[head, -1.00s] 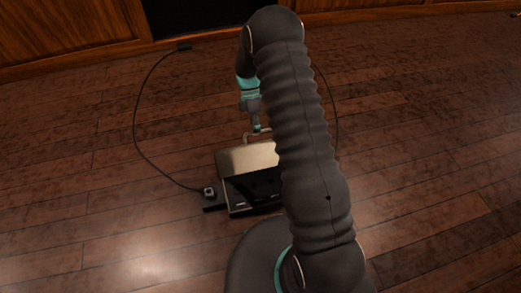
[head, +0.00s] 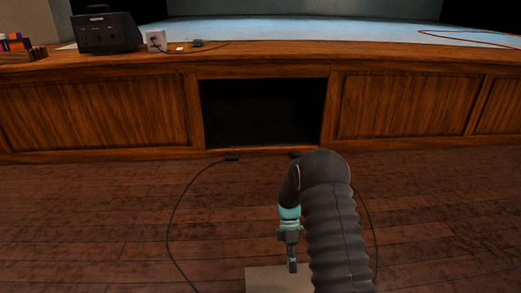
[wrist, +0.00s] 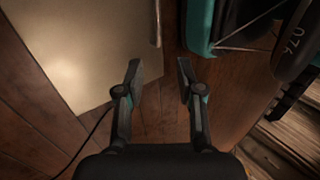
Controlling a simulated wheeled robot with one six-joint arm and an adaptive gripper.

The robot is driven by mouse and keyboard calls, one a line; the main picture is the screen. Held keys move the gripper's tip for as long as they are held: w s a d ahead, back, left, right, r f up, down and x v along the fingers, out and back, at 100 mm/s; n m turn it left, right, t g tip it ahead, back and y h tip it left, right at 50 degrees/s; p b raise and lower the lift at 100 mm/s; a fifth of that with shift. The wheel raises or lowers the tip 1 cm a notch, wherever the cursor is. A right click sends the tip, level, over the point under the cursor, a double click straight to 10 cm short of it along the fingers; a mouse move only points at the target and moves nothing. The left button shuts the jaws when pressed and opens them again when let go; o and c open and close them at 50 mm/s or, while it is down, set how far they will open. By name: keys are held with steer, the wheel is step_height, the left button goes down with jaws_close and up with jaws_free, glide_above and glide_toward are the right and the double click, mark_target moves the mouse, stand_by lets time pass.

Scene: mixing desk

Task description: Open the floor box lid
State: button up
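The pale beige floor box lid (head: 265,280) shows at the bottom edge of the head view, cut off by the frame and partly hidden by my arm. In the wrist view the lid (wrist: 80,45) fills the upper left, with a thin metal bar, perhaps its handle (wrist: 158,25), at its right edge. My gripper (head: 292,268) is at the lid's upper edge in the head view. In the wrist view my gripper (wrist: 160,68) is open, with only floor between its fingers, beside the lid. The box's opening is out of the head view now.
A wooden desk (head: 400,112) with a dark recess (head: 263,112) stands beyond the floor box. A black device (head: 107,33) and a white socket block (head: 156,40) stand on it. A black cable (head: 170,225) lies on the wooden floor, which is otherwise mostly clear.

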steer(key=s+r+m+t, duration=0.4)
steer(key=s+r+m, duration=0.2)
steer(key=r, duration=0.5)
steer(key=s+r+m+t, duration=0.4)
steer(key=s+r+m, duration=0.2)
steer(key=s+r, duration=0.5)
steer(key=s+r+m+t, duration=0.4)
steer(key=s+r+m, duration=0.2)
steer(key=r, duration=0.7)
steer(key=s, duration=0.2)
steer(key=shift+s+d, duration=0.3)
steer(key=shift+d, duration=0.05)
steer(key=shift+s+r+t, duration=0.1)
steer(key=shift+r+t, duration=0.2)
jaws_close()
steer(key=shift+d, duration=0.1)
